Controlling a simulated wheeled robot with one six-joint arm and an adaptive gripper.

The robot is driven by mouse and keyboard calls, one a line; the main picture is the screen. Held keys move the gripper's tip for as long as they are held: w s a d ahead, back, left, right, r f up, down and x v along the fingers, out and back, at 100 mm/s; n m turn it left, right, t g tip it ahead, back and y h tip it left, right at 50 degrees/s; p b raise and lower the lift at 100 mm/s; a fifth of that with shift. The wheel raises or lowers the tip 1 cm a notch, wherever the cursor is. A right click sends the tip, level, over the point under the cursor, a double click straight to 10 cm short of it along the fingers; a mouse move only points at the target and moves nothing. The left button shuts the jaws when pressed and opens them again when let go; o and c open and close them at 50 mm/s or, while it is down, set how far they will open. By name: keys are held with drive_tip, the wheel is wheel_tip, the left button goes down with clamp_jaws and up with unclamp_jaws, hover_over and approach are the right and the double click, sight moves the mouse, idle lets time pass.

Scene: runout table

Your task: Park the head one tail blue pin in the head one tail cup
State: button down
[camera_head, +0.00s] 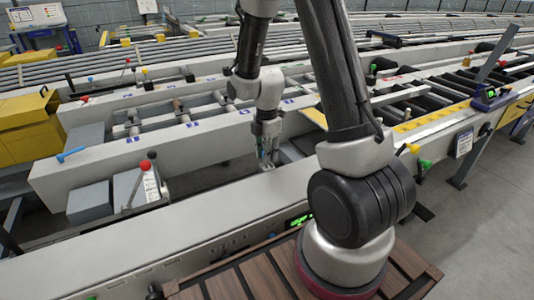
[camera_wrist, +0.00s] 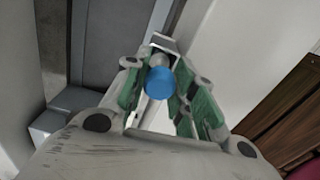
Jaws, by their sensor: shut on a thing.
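My gripper (camera_head: 267,158) hangs low over the gap behind the long front rail in the head view. In the wrist view my gripper (camera_wrist: 163,88) is shut, its green-padded fingers on both sides of a pin with a round blue head (camera_wrist: 160,82). The blue head faces the wrist camera, and a pale shaft shows in part behind it. A small grey metal piece shows just beyond the fingertips; I cannot tell whether it is a cup. Another blue pin (camera_head: 71,154) sticks out at the left end of a grey beam. No cup can be made out clearly.
The long grey front rail (camera_head: 150,251) with a green display lies close to my gripper. A red-knobbed lever (camera_head: 146,166) stands on a grey box to the left. Roller conveyors (camera_head: 420,105) fill the right and back. Open floor (camera_head: 480,215) lies at right.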

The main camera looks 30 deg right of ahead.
drive_tip(key=shift+f, duration=0.1)
drive_tip(key=c, duration=1.2)
unclamp_jaws()
wheel_tip(320, 180, up, 12)
drive_tip(key=s+r+m+t, duration=0.1)
drive_tip(key=s+r+m, duration=0.4)
drive_tip(key=s+m, duration=0.1)
drive_tip(key=s+d+r+m+t, duration=0.1)
drive_tip(key=s+r+m, duration=0.4)
drive_tip(key=s+m, duration=0.1)
drive_tip(key=s+r+m+t, duration=0.2)
drive_tip(key=s+r+m, duration=0.3)
drive_tip(key=s+m, duration=0.2)
drive_tip(key=shift+s+d, duration=0.15)
drive_tip(key=shift+s, duration=0.65)
drive_tip(key=shift+o, duration=0.3)
